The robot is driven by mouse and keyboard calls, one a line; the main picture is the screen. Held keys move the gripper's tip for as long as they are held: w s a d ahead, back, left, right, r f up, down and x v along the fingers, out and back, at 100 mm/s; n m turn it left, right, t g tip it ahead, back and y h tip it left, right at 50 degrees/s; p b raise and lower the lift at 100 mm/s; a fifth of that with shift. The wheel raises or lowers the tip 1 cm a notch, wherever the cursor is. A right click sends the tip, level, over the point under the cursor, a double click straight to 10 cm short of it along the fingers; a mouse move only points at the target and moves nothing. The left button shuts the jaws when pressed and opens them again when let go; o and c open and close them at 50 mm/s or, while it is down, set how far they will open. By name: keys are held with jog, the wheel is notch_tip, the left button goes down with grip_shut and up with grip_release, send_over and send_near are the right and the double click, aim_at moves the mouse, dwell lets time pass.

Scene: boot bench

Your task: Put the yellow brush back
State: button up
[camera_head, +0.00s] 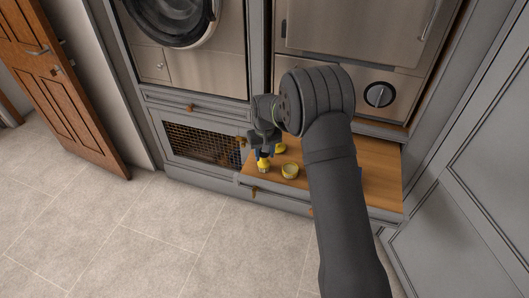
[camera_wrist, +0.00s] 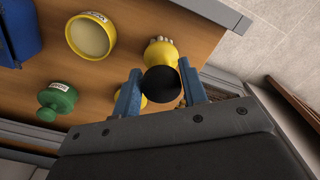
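The yellow brush (camera_wrist: 160,50) has pale bristles and a round black handle end (camera_wrist: 162,84). My gripper (camera_wrist: 160,75) has its blue fingers on both sides of the black handle, seemingly touching it. In the head view my gripper (camera_head: 264,146) is above the brush's yellow body (camera_head: 263,163), which looks upright at the board's left front. An open yellow round tin (camera_head: 290,171) stands to its right; it shows a label in the wrist view (camera_wrist: 91,36). Another yellow piece (camera_wrist: 144,101) is mostly hidden behind the fingers.
A green knobbed piece with a label (camera_wrist: 57,102) and a blue object (camera_wrist: 18,32) are on the wooden board (camera_head: 380,180). A mesh-front compartment (camera_head: 200,143) is left of the board. Tiled floor (camera_head: 130,230) lies clear in front. A grey panel (camera_head: 470,200) stands at right.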

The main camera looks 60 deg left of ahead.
jog(key=o, duration=0.3)
notch_tip(320, 180, up, 12)
jog(key=shift+r, duration=0.2)
dwell(0.3)
jog(key=shift+f, duration=0.1)
notch_tip(320, 180, down, 12)
jog(key=shift+r, duration=2)
